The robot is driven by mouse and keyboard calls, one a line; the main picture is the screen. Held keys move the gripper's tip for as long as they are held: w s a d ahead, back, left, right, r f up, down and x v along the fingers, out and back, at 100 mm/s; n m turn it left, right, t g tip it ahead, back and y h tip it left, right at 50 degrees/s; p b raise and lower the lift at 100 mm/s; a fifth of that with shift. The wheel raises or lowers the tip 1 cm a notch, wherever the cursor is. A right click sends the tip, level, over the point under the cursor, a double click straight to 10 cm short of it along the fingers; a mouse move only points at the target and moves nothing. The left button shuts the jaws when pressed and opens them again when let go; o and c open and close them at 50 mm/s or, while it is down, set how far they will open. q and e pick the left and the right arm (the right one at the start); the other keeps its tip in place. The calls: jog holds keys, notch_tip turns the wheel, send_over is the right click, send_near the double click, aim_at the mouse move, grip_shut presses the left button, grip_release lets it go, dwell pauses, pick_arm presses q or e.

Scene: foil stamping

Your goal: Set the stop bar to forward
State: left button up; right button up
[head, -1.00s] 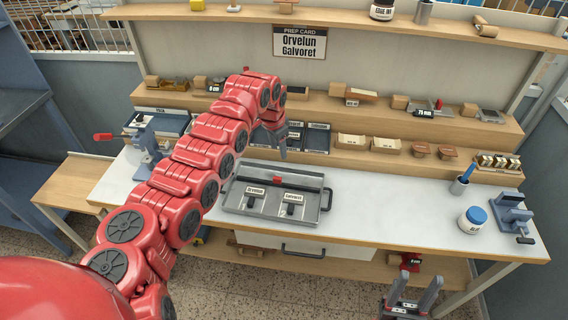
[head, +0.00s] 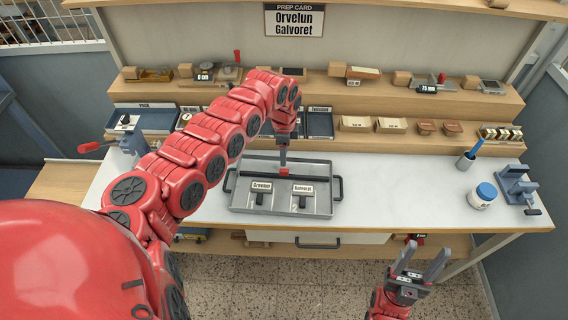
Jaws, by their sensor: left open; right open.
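A grey metal tray (head: 240,205) lies on the white bench top and holds two labelled pieces, "Orvelun" (head: 261,186) and "Galvoret" (head: 302,189). A dark bar (head: 309,178) with a red tab (head: 284,171) in its middle runs across the tray behind the labels; it looks like the stop bar. My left gripper (head: 283,163) points down right above the red tab, its fingertips at or just behind it. I cannot tell if they touch. It holds nothing visible. My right gripper (head: 423,262) is open and empty in front of the bench, fingers pointing up.
A blue-lidded jar (head: 482,196), a cup with a blue tool (head: 466,160) and a blue-grey fixture (head: 516,187) stand at the right of the bench. A red-handled press (head: 130,142) stands at the left. Stepped shelves with small items rise behind.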

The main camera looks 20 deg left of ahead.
aim_at(284, 169)
pick_arm(q)
notch_tip(284, 169, down, 6)
jog(key=shift+d+f+p, duration=0.15)
jog(key=shift+f+p, duration=0.05)
jog(key=shift+p, duration=0.2)
jog(key=shift+f, duration=0.85)
grip_shut()
dwell(0.6)
